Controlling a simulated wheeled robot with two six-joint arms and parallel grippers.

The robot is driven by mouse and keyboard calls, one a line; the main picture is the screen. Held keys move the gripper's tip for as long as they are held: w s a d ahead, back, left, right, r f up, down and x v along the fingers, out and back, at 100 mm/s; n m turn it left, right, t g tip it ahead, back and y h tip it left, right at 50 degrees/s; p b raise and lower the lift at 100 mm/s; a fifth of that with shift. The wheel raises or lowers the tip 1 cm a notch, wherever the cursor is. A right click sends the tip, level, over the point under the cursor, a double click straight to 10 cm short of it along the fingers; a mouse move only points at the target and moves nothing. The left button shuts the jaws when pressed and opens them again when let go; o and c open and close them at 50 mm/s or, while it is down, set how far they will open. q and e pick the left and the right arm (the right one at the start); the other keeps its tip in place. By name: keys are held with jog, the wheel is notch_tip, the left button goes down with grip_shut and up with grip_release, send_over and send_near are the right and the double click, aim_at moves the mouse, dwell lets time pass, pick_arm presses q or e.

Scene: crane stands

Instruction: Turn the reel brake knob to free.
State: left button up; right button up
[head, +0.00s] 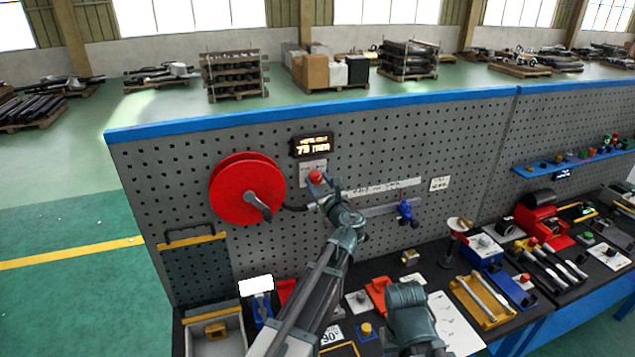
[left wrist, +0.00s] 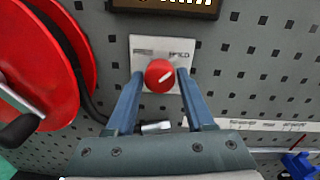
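The red reel brake knob (left wrist: 159,76) is mounted on a pale label plate (left wrist: 148,48) on the pegboard. Its white mark points up and right, toward the right-hand word, which looks like HELD; the left-hand word is blurred. My left gripper (left wrist: 160,77) has one finger on each side of the knob. The knob fills the space between the fingertips, but whether they touch it I cannot tell. In the head view the knob (head: 315,177) shows at the tip of my left gripper (head: 322,188). My right gripper does not show; only part of that arm does.
The red reel (head: 235,180) with its crank handle is left of the knob. A lit display (head: 312,146) is just above. A rail with a blue clamp (head: 405,210) is to the right. The bench below holds several tools, blocks and a yellow tray (head: 482,300).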

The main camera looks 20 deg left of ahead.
pick_arm(q)
grip_shut()
jog(key=shift+n, duration=0.4)
jog(key=n, duration=0.8)
jog(key=shift+p, duration=0.3)
jog(key=n, duration=0.4)
jog(key=shift+n+h, duration=0.3)
jog(key=shift+n, duration=0.1)
jog(key=shift+s+n, duration=0.1)
jog(key=shift+n, duration=1.8)
